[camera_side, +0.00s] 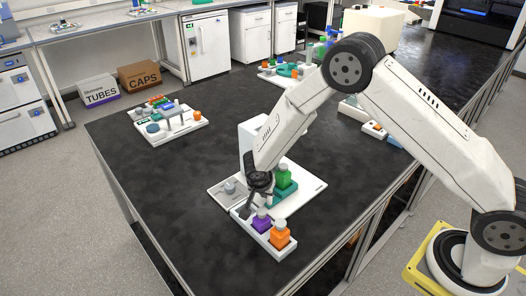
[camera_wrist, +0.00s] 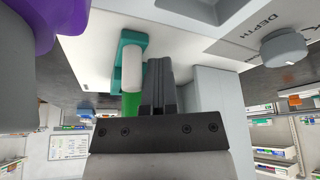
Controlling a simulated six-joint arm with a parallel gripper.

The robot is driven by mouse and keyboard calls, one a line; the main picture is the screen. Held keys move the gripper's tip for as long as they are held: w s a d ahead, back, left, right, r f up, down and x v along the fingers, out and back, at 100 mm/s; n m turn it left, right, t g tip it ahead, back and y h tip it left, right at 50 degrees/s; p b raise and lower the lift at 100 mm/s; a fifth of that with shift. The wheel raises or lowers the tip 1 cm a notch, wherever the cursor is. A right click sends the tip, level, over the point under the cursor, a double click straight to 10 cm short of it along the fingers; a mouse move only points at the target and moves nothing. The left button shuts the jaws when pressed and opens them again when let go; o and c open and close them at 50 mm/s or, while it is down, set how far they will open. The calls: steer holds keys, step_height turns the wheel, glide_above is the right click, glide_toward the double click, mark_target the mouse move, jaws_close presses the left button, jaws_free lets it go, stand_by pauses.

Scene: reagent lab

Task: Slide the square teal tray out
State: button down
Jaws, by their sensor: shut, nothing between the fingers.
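The square teal tray (camera_side: 286,193) sits on a white base plate in the side view, with a green bottle (camera_side: 283,176) standing on it. In the wrist view a teal part (camera_wrist: 133,37) with a white cylinder and green below it shows just left of my fingers. My gripper (camera_side: 247,211) points down at the plate's front left, beside the teal tray. Its dark fingers (camera_wrist: 158,75) are together and empty in the wrist view. I cannot tell whether they touch the tray. My wrist hides part of the tray's left side.
A white holder (camera_side: 259,237) with a purple bottle (camera_side: 262,220) and an orange bottle (camera_side: 280,234) stands close in front. A grey knob (camera_wrist: 284,47) marked DEPTH is on the white device. Another loaded white tray (camera_side: 181,133) is at the back left. The table's left part is clear.

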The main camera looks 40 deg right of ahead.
mark_target(271, 198)
steer(key=shift+s, duration=2.2)
steer(key=shift+w, duration=0.1)
steer(key=shift+w, duration=0.35)
steer(key=shift+w, duration=0.2)
